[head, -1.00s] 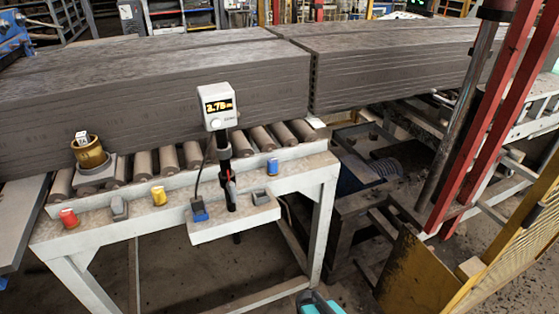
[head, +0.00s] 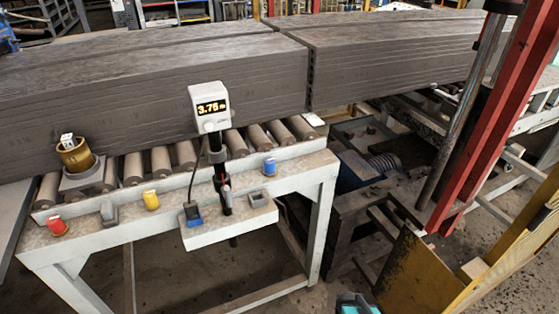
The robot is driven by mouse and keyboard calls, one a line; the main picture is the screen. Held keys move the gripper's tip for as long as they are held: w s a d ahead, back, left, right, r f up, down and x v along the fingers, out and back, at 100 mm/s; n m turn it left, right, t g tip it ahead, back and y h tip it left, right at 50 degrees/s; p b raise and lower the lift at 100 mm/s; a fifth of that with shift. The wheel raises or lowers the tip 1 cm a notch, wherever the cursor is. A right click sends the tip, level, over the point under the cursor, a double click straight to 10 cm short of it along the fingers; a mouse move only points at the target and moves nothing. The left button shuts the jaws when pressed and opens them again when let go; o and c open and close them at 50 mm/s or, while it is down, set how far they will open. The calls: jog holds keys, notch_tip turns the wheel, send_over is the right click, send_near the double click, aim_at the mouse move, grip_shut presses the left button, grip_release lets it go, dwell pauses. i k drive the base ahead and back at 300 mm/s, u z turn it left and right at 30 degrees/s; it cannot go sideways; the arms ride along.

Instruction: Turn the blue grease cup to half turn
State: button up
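The blue grease cup (head: 269,167) is a small blue-topped piece at the right end of the front rail of the roller bench, in the head view. Its turn position is too small to read. A teal and dark part, which looks like the top of my gripper (head: 354,304), shows at the bottom edge, below and right of the cup and well apart from it. Its fingers are out of frame or hidden, so I cannot see whether it is open.
Red (head: 55,226), grey (head: 109,213) and yellow (head: 151,199) pieces sit along the same rail. A display on a post (head: 209,107) stands left of the blue cup, above a small shelf (head: 229,230). Clay slabs (head: 150,95) lie behind. A yellow panel (head: 425,280) stands right.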

aim_at(269, 162)
jog(key=z, duration=0.15)
jog(key=k, duration=1.95)
jog(key=u, duration=0.4)
jog(key=i, duration=1)
jog(key=u, duration=0.1)
